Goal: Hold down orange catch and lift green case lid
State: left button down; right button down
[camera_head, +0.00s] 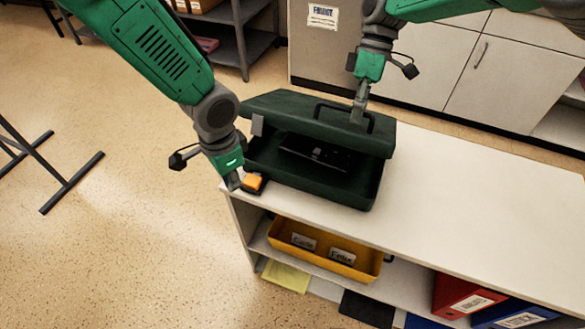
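The dark green case (305,188) stands on the left end of the white shelf top. Its lid (285,113) is raised partway, and a dark object (318,153) shows inside. The orange catch (252,182) is at the case's front left corner. My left gripper (236,181) is low beside the orange catch and seems to touch it; its fingers are too small to judge. My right gripper (357,112) is at the black handle (345,110) on the lid; whether its fingers close around the handle is not clear.
The white shelf top (470,195) is clear to the right of the case. A yellow bin (325,262) and binders (465,295) sit on the shelf below. White cabinets (500,75) stand behind. Metal legs (45,170) stand on the floor at left.

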dwell(0.3)
jog(key=shift+w+d+r, duration=0.25)
jog(key=shift+w+r, duration=0.45)
jog(key=shift+c, duration=1.6)
grip_release()
jog(key=shift+g, duration=0.3)
jog(key=shift+s+a+r+p, duration=0.1)
jog(key=shift+s+r+p, duration=0.1)
jog(key=shift+r+p, duration=0.5)
jog(key=shift+s+a+r+p, duration=0.25)
jog(key=shift+s+r+p, duration=0.35)
jog(key=shift+r+p, duration=0.4)
jog(key=shift+s+a+r+p, duration=0.25)
jog(key=shift+s+r+p, duration=0.35)
jog(key=shift+r+p, duration=0.4)
